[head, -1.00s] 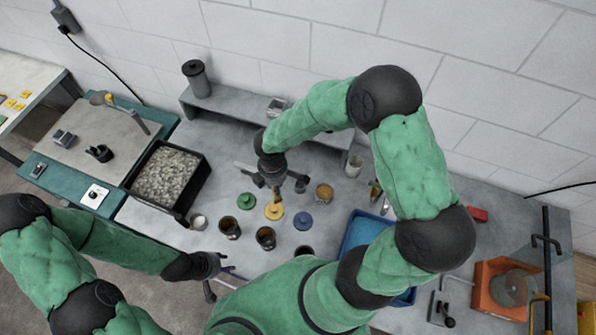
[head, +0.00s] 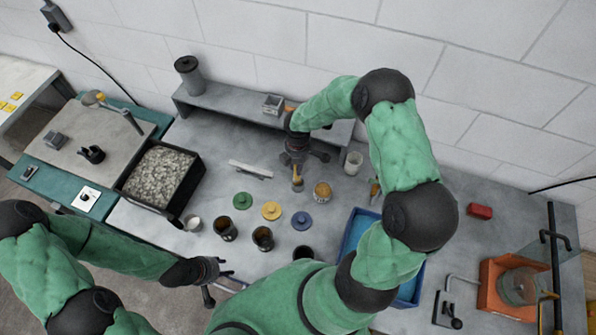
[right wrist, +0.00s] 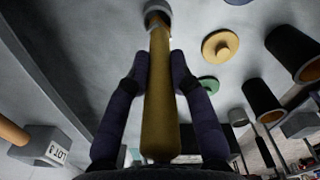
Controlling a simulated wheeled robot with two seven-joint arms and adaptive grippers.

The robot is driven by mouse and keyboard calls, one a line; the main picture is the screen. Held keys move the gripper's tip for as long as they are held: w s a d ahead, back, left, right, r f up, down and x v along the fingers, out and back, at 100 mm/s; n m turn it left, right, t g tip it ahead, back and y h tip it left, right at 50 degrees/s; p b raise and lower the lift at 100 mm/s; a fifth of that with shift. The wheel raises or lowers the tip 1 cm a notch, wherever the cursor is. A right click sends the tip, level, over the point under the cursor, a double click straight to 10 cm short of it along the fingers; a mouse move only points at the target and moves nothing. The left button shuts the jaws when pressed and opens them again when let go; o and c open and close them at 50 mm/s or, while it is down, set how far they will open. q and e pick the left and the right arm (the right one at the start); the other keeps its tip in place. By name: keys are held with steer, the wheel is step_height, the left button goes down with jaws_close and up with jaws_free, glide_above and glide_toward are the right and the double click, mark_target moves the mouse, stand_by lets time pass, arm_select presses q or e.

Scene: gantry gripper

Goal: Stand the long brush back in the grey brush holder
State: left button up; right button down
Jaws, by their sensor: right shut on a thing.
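My right gripper (head: 297,160) is shut on the long brush, whose yellow handle (right wrist: 160,100) runs between the two fingers in the right wrist view. In the head view a short stretch of the brush (head: 297,172) shows below the gripper. The small grey brush holder (head: 297,185) stands on the bench directly under it. In the wrist view the brush's far end meets a round grey rim (right wrist: 157,8); how deep it sits inside is not clear. My left gripper (head: 218,272) is open and empty at the bench's front edge.
Green, yellow (head: 271,210) and blue lids and several dark cups (head: 263,238) lie in front. A pale bar (head: 250,169) lies left. A raised shelf (head: 225,97) runs behind.

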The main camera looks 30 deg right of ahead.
arm_select(q)
steer(key=shift+f+b, duration=1.05)
steer(key=shift+f, duration=0.1)
arm_select(e)
steer(key=shift+w+d+f, duration=0.1)
steer(key=shift+d+f, duration=0.1)
steer(key=shift+f, duration=1.6)
arm_select(q)
steer(key=shift+f, duration=0.1)
arm_select(e)
steer(key=shift+f, duration=0.15)
steer(key=c, duration=1.1)
jaws_free()
arm_select(q)
steer(key=shift+r, duration=0.25)
arm_select(e)
steer(key=shift+r, duration=0.25)
arm_select(q)
steer(key=shift+f, duration=0.4)
arm_select(e)
step_height(320, 180, up, 12)
steer(key=shift+f, duration=0.1)
